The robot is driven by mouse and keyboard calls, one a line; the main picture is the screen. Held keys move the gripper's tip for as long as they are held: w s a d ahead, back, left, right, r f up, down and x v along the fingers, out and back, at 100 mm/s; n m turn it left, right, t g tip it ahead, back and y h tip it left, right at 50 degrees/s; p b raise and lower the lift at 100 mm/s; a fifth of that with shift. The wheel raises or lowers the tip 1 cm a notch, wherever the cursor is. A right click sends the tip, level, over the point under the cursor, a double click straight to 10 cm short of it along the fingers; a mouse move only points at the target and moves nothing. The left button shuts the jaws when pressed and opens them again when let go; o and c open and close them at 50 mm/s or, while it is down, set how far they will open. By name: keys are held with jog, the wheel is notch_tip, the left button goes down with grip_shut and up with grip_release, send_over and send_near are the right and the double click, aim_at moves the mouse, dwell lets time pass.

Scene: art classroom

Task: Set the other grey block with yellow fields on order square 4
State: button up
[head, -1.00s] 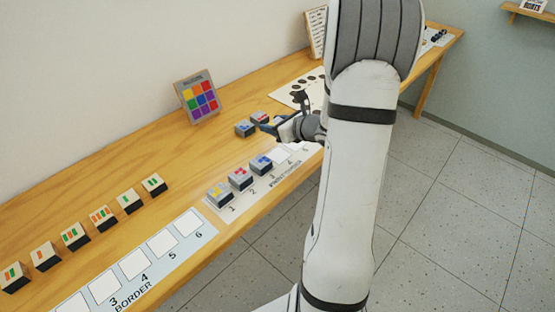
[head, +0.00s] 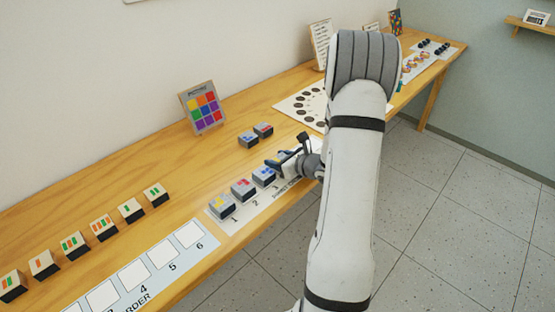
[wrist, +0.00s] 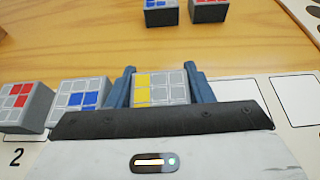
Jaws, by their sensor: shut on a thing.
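My gripper (wrist: 159,88) is shut on a grey block with yellow fields (wrist: 145,92), its blue fingers on either side. The block is at the fourth place of the order strip (wrist: 250,98), just right of the blue-field block (wrist: 80,96); I cannot tell whether it touches the strip. Square 4 is hidden beneath block and gripper. The other grey block with yellow fields (head: 221,205) sits on square 1, a red-field block (head: 243,189) on square 2, the blue-field block (head: 263,176) on square 3.
A loose blue-field block (head: 248,139) and red-field block (head: 263,130) stand behind the strip. An empty square (wrist: 298,98) lies right of my gripper. A colour-grid board (head: 203,108) stands at the back. Several striped blocks and the border strip (head: 150,262) are at left.

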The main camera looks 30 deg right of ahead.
jog(key=o, duration=0.7)
jog(key=shift+f, duration=0.1)
